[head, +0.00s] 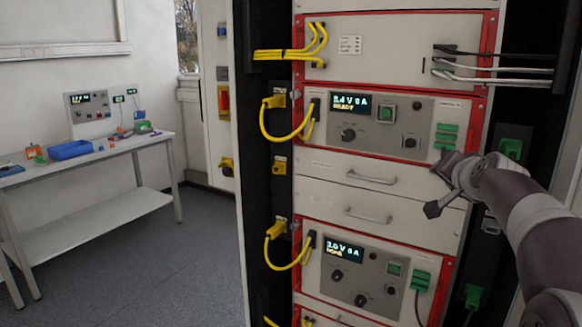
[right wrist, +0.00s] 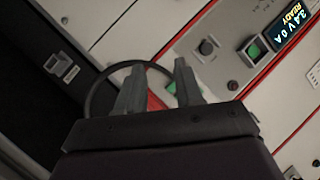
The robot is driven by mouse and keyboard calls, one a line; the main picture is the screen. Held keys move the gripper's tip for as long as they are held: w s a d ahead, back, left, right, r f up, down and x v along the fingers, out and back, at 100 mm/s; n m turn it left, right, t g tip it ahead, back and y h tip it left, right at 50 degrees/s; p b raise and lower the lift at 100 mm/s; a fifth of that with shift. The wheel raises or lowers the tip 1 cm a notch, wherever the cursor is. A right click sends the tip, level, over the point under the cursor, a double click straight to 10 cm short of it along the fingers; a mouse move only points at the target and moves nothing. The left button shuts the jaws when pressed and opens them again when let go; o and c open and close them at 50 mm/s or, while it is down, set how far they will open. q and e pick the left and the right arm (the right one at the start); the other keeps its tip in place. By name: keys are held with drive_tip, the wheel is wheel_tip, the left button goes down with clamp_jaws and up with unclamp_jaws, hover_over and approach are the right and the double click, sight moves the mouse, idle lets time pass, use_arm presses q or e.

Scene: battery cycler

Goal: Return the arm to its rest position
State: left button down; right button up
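My right gripper (head: 436,188) is in front of the rack at its right side, just below the upper cycler unit (head: 385,120). The right wrist view shows its two fingers (right wrist: 159,84) spread apart with nothing clearly held. Beyond the fingers, a dark cable (right wrist: 104,76) curves in a loop, and a green piece (right wrist: 172,88) shows between them, partly hidden. The upper unit's display (head: 350,105) reads READY, and it also shows in the right wrist view (right wrist: 292,22). My left gripper is in neither view.
The lower unit (head: 345,275) has a green plug (head: 420,280) with a dark cable. Yellow cables (head: 283,125) run down the rack's left side. Green connectors (head: 510,149) sit on the right post. A bench (head: 100,150) stands far left, with open floor between.

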drive_tip(key=s+a+f+n+g+p, duration=0.1)
drive_tip(key=s+a+f+n+g, duration=0.2)
drive_tip(key=f, duration=0.5)
drive_tip(key=s+a+f+g+y, duration=0.1)
drive_tip(key=s+a+f+g, duration=0.1)
drive_tip(key=s+f, duration=0.45)
drive_tip(key=s+a+f+n+g+p, duration=0.1)
drive_tip(key=s+a+f+n+g, duration=0.2)
drive_tip(key=f, duration=0.5)
drive_tip(key=s+a+f+n+g+p, duration=0.1)
drive_tip(key=s+f, duration=0.2)
drive_tip(key=s, duration=0.4)
drive_tip(key=s+a+f+n+g+p, duration=0.1)
drive_tip(key=s+a+f+g, duration=0.1)
drive_tip(key=s, duration=0.4)
drive_tip(key=s+a+f+n+g+p, duration=0.1)
drive_tip(key=s+a+f, duration=0.1)
drive_tip(key=s, duration=0.5)
drive_tip(key=shift+s+a+f+g, duration=0.25)
drive_tip(key=shift+s+f+g, duration=0.15)
drive_tip(key=shift+f, duration=0.45)
